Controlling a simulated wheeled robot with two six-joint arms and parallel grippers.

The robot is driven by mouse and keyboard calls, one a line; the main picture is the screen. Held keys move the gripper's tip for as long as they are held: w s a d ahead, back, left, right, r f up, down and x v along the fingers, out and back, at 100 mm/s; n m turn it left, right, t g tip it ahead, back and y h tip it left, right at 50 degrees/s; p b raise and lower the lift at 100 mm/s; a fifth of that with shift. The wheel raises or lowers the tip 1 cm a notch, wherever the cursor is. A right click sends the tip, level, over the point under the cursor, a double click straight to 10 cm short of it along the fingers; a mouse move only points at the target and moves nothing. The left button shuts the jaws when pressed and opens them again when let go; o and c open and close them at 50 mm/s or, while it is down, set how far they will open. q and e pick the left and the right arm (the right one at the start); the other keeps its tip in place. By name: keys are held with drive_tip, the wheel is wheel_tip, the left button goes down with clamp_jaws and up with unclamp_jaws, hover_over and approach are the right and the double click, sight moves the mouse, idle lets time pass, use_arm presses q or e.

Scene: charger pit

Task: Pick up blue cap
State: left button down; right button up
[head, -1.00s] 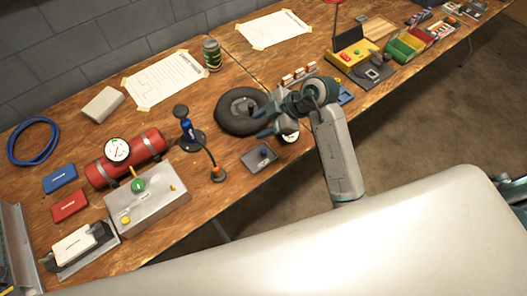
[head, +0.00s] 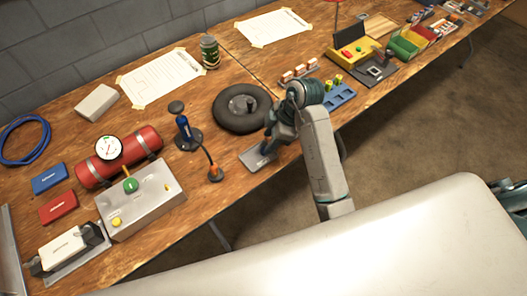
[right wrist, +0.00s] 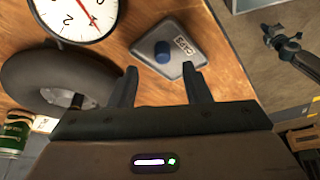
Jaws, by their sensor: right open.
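The blue cap (right wrist: 162,52) sits on a small grey tray marked "CAPS" (right wrist: 184,53) in the right wrist view. In the head view the tray (head: 253,163) lies near the table's front edge, and my gripper hides the cap there. My right gripper (head: 266,142) is over the tray. In the right wrist view its two fingers (right wrist: 159,72) are apart, with the cap between and just beyond their tips; nothing is held. My left gripper is not in view.
A black wheel (head: 241,122) lies behind the tray. A white dial (right wrist: 80,14) is beside the tray in the wrist view. A blue rack (head: 338,96) is to the right.

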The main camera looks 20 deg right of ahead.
sight(263, 149)
drive_tip(key=x, duration=0.4)
drive_tip(key=shift+s+d+f, duration=0.1)
drive_tip(key=shift+s, duration=0.1)
clamp_jaws()
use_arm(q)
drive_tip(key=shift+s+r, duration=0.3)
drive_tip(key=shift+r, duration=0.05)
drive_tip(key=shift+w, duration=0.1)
use_arm(e)
drive_tip(key=shift+r, duration=0.5)
drive_tip(key=shift+s+r, duration=0.25)
drive_tip(key=shift+r, duration=0.35)
drive_tip(key=shift+s+r, duration=0.2)
drive_tip(key=shift+r, duration=0.45)
use_arm(q)
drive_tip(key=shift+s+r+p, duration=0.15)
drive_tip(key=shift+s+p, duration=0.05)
drive_tip(key=shift+p, duration=0.25)
use_arm(e)
drive_tip(key=s+r, duration=0.1)
drive_tip(key=s, duration=1.4)
drive_tip(key=shift+d+r, duration=0.2)
drive_tip(key=shift+r, duration=0.1)
